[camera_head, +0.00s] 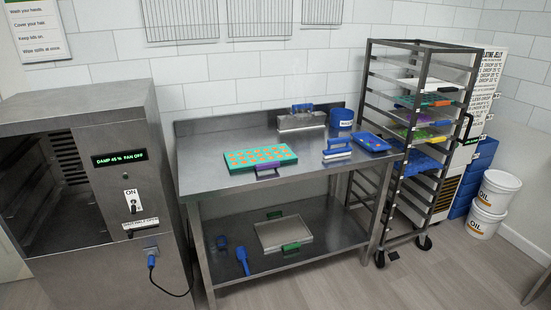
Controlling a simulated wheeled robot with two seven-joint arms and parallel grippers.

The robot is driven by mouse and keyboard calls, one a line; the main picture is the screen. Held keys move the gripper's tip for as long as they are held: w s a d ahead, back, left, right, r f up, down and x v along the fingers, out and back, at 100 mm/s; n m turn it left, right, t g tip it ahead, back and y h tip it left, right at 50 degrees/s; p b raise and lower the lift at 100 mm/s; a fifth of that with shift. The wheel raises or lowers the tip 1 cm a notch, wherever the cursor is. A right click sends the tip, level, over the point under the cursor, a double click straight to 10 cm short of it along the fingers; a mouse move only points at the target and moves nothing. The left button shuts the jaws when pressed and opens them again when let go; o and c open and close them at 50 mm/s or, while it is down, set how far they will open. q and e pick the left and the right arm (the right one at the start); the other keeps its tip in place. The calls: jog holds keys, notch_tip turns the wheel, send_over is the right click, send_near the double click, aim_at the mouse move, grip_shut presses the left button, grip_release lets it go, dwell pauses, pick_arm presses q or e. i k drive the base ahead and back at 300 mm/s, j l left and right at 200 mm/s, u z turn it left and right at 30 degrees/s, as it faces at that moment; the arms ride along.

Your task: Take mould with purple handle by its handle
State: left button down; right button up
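A teal mould (231,154) with orange-filled cavities lies flat on the steel table. Nothing touches the handle. Neither of my grippers is in view.
The steel table (205,181) also bears a blue-handled scraper (337,153), a blue tray (371,142), a blue tub (341,117) and a metal hopper (300,122). A cabinet (100,220) stands left, a tray rack (369,90) right. Floor in front is clear.

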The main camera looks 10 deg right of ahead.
aim_at(270, 157)
jog(key=i+j+z, duration=0.2)
jog(key=i, duration=0.25)
jog(key=i+z, duration=0.15)
jog(key=i, duration=0.35)
